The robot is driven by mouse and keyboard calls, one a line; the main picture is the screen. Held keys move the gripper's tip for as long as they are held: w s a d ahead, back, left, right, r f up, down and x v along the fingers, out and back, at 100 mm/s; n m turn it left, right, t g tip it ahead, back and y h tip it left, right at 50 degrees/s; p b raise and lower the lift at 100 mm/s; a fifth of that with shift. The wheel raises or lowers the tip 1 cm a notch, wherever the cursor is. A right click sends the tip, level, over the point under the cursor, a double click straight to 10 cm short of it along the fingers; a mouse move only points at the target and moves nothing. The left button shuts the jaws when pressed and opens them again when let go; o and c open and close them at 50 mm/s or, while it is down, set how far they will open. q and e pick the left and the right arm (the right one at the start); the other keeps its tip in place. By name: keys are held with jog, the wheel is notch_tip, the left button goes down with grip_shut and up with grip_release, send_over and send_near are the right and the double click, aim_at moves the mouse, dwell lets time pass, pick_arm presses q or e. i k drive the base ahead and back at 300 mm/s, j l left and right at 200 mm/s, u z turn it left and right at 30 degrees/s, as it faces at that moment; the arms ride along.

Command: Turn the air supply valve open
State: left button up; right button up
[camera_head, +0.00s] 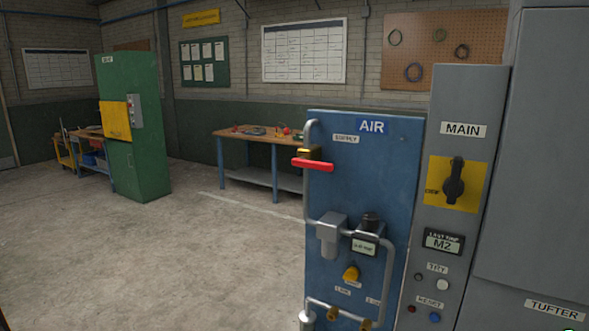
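The air supply valve has a red lever handle (313,164) on a pipe at the upper left of the blue AIR panel (390,190). The lever lies roughly level, across the upright pipe, just below the SUPPLY label (346,139). Neither of my grippers is in view.
Right of the panel stands a grey MAIN cabinet (472,95) with a black rotary switch (454,184) and push buttons. A workbench (245,143) and a green cabinet (146,165) stand farther back. The concrete floor (190,265) at left is clear.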

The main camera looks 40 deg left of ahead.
aim_at(301, 161)
jog(key=u, duration=1)
